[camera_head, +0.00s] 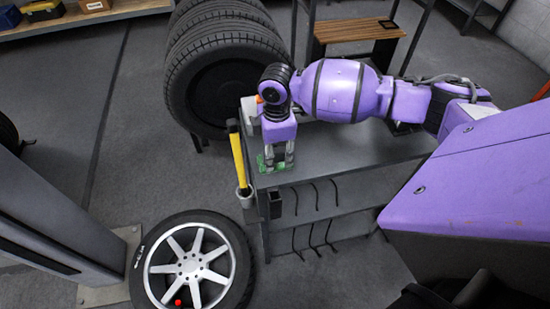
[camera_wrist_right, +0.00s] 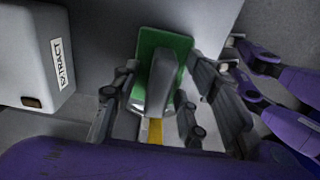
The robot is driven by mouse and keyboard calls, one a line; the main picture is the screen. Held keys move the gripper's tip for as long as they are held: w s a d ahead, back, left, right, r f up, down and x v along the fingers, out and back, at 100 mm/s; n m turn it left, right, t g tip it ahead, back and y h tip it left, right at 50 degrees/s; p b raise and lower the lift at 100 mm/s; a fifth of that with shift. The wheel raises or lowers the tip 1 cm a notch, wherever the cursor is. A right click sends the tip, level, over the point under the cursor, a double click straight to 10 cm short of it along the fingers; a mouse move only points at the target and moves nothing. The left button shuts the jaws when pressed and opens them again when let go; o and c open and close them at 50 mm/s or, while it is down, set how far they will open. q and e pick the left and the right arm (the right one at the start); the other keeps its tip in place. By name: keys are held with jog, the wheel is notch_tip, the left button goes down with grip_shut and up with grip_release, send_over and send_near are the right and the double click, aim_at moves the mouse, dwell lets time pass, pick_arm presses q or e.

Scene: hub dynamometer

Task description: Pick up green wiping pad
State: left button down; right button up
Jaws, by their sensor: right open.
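The green wiping pad (camera_head: 262,165) lies on the grey cart top near its left end, mostly hidden under my right gripper (camera_head: 277,158). In the right wrist view the green pad (camera_wrist_right: 148,46) shows with a grey handle (camera_wrist_right: 161,82) on top. My right gripper (camera_wrist_right: 156,90) is open, with its fingers on either side of the handle. Contact with the handle cannot be told. My left gripper is not in view.
A white box (camera_wrist_right: 35,60) with a label stands left of the pad in the wrist view. A yellow-handled tool (camera_head: 238,155) stands at the cart's left edge. Hooks (camera_head: 315,200) hang along its front. Tires (camera_head: 222,75) stand behind, and a wheel (camera_head: 190,265) lies in front.

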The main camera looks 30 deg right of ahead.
grip_shut()
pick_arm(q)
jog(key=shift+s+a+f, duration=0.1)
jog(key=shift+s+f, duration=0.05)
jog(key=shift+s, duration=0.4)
pick_arm(e)
jog(key=shift+r, duration=0.1)
